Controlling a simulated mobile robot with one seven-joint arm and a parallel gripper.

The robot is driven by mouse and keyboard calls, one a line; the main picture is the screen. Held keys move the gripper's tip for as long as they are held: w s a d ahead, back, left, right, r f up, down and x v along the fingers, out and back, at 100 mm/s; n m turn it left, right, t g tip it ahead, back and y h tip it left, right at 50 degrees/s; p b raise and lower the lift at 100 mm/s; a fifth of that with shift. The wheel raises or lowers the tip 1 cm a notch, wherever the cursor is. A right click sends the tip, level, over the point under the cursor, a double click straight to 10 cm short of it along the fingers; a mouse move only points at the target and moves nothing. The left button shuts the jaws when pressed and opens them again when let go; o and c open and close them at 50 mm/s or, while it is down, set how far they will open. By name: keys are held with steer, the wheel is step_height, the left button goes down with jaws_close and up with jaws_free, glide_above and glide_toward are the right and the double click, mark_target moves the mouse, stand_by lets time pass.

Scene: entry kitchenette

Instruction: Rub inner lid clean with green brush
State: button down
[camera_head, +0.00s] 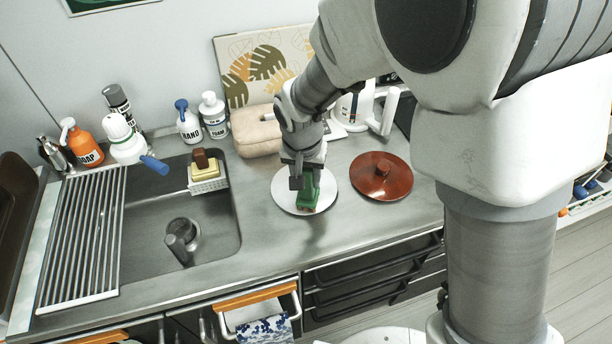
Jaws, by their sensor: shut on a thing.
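A pale round disc (285,192), which looks like the inner lid, lies flat on the steel counter between the sink and a red-brown knobbed lid (397,178). My gripper (305,176) points down over the disc and is shut on the green brush (308,198). The brush is over the middle of the disc and looks low against it; whether its underside touches is hidden. My gripper and the brush cover part of the disc.
The sink (215,225) with a drying rack (80,240) is at left. A beige pouch (257,130), soap bottles (215,115) and a white kettle (352,105) line the back. Drawers (365,285) are below the counter's front edge. Counter in front of the disc is clear.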

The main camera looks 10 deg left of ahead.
steer(key=s+d, duration=0.2)
steer(key=s, duration=0.1)
steer(key=shift+s+r+b, duration=0.1)
steer(key=shift+s+b, duration=0.05)
steer(key=shift+b, duration=0.2)
steer(key=shift+r, duration=0.15)
steer(key=shift+w+p+v, duration=0.15)
steer(key=shift+p+v, duration=0.4)
steer(key=shift+v, duration=0.15)
steer(key=shift+w+p+v, duration=0.15)
steer(key=shift+p+v, duration=0.35)
steer(key=shift+v, duration=0.15)
steer(key=shift+r, duration=0.1)
steer(key=p+v, duration=0.1)
steer(key=v, duration=0.1)
steer(key=w+p+v, duration=0.1)
steer(key=p+v, duration=0.1)
steer(key=shift+s+r, duration=0.1)
steer(key=shift+r, duration=0.3)
